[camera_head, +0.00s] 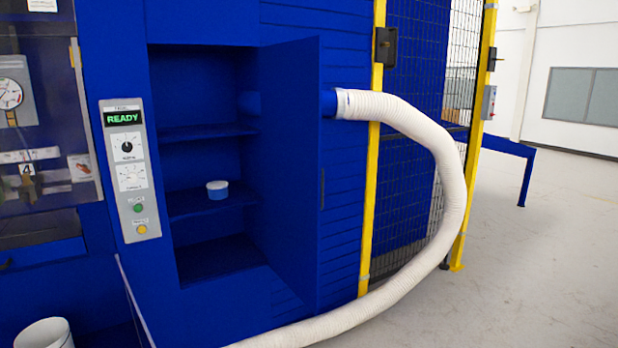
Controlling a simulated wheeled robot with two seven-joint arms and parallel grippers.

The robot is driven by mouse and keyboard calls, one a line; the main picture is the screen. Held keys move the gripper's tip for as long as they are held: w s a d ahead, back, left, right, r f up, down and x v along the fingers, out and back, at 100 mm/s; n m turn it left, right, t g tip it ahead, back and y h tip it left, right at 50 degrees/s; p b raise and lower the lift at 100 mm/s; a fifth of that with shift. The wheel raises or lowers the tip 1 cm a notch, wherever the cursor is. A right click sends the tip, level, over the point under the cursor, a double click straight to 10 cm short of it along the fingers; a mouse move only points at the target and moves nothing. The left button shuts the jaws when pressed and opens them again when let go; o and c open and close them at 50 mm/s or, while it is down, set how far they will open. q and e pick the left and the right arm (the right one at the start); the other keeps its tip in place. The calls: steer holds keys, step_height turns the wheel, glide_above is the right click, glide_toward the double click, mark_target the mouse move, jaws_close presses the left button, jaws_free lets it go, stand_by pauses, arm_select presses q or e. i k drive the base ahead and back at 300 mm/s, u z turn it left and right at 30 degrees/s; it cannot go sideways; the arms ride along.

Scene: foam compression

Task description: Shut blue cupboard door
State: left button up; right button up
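The blue cupboard door (290,170) stands wide open, swung out to the right of the cupboard opening. A thin dark handle (322,188) shows near its free edge. The blue cupboard (205,150) has several shelf levels inside. A small white and blue tub (217,190) sits on a middle shelf. Neither of my grippers shows in the head view.
A control panel (130,170) with a green READY display is left of the cupboard. A thick white hose (455,190) curves from the wall, right of the door, down across the front. A white bucket (45,333) stands at bottom left. Yellow-framed mesh fencing (415,120) is on the right, with clear floor (530,260) beyond.

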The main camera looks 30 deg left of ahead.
mark_target(291, 72)
steer(key=i, duration=2.3)
steer(key=z, duration=0.85)
steer(key=i, duration=0.35)
steer(key=u, duration=4.35)
steer(key=k, duration=0.2)
steer(key=z, duration=0.8)
